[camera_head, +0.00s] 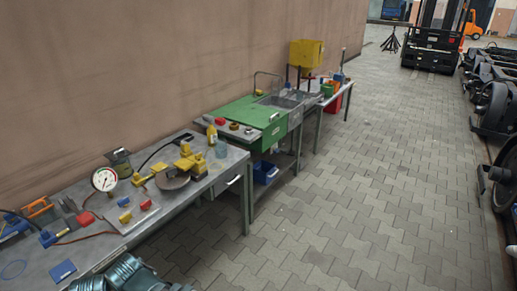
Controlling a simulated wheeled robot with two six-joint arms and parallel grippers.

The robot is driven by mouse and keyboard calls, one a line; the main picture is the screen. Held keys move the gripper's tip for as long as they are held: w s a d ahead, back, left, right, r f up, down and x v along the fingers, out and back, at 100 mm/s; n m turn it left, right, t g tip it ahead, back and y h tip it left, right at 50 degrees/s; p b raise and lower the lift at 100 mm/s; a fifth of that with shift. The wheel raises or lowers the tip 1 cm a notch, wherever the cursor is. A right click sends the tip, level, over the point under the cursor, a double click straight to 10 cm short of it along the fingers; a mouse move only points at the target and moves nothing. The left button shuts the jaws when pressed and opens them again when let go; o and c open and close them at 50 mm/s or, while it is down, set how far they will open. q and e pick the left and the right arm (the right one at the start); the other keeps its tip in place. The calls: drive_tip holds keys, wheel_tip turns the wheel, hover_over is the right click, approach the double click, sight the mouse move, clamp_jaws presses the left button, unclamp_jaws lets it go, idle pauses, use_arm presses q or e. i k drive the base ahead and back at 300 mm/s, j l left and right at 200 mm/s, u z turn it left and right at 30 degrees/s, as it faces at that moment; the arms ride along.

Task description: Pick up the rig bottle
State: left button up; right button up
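A small yellow bottle (212,133) stands upright near the far end of the grey workbench (222,172), close to the wall side. A pale blue cup-like item (221,149) stands just in front of it. It is the only clearly bottle-shaped thing I see; no readable label marks it as the rig bottle. A dark green-grey canister (119,162) stands farther left on the bench against the wall. Neither of my grippers shows in the head view.
A pressure gauge (104,179), yellow tool (188,162) and round dark disc (173,179) crowd the bench. A green-topped sink unit (242,112) adjoins its far end. Teal machinery (125,273) is at the bottom edge. The paved floor (340,210) to the right is clear.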

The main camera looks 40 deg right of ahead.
sight(211, 131)
drive_tip(key=z, duration=1.05)
drive_tip(key=i+l+u, duration=0.15)
drive_tip(key=u, duration=1.05)
drive_tip(key=i+l+u, duration=0.1)
drive_tip(key=l+u, duration=0.3)
drive_tip(key=l, duration=0.3)
drive_tip(key=l+u, duration=0.35)
drive_tip(key=l, duration=0.35)
drive_tip(key=l+u, duration=0.4)
drive_tip(key=l, duration=0.3)
drive_tip(key=k+l, duration=0.1)
drive_tip(key=l, duration=0.9)
drive_tip(key=k+l+u, duration=0.1)
drive_tip(key=l, duration=0.4)
drive_tip(key=k+l, duration=0.1)
drive_tip(key=l, duration=0.4)
drive_tip(key=k+l+u, duration=0.1)
drive_tip(key=l, duration=0.4)
drive_tip(key=k+l, duration=0.15)
drive_tip(key=l, duration=0.35)
drive_tip(key=k+l, duration=0.1)
drive_tip(key=l, duration=0.35)
